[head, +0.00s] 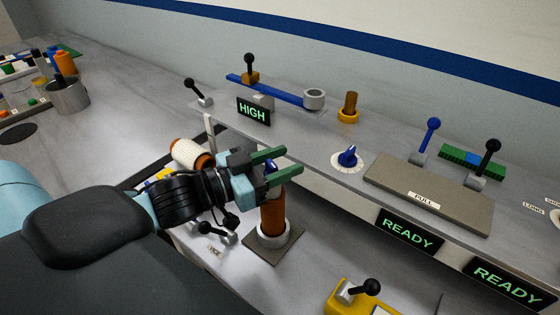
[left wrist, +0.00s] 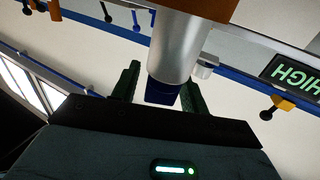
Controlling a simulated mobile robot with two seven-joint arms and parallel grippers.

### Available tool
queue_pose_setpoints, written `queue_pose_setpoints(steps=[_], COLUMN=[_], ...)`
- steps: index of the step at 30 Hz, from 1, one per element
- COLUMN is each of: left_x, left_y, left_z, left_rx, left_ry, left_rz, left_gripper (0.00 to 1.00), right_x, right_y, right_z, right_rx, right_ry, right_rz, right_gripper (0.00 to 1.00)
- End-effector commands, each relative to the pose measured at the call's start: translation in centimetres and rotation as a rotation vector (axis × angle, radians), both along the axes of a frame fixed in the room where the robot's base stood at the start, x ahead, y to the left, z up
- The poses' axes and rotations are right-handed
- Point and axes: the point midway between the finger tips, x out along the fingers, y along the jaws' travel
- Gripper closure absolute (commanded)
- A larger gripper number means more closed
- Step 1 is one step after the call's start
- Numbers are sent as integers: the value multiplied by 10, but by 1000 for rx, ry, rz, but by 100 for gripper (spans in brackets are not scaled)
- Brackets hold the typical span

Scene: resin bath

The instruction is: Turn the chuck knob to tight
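A blue knob (head: 347,157) with a white pointer mark sits on a round white dial on the grey shelf; I cannot read its markings. An upright brown column (head: 272,213) stands in a grey ring on a square plate below it. My left gripper (head: 277,165) is at the top of this column, left of the dial and apart from the knob. Its green fingers are spread. In the left wrist view, a silver cylinder (left wrist: 178,50) with a blue end piece (left wrist: 162,95) shows by the fingers; I cannot tell whether they touch. My right gripper is out of view.
The HIGH display (head: 253,111) is left of the dial. A brown peg in an orange ring (head: 348,115) stands behind it. A cream spool (head: 190,153) is beside my left arm.

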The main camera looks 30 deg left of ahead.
Motion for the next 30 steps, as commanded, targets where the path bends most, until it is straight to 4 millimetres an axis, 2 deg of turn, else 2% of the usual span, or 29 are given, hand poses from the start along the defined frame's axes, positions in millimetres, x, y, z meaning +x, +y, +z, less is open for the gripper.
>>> queue_pose_setpoints(steps=[1,9,20,30], left_x=[0,0,-1,-2], left_y=[0,0,-2,-4], left_z=[0,0,0,-1], left_rx=[0,0,7,2], left_ry=[0,0,1,3], left_rz=[0,0,-124,-246], left_gripper=[63,96,96,96], right_x=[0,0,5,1], right_y=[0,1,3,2], right_z=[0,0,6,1], right_rx=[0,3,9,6], right_ry=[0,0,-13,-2], right_rz=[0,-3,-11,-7], right_gripper=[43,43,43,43])
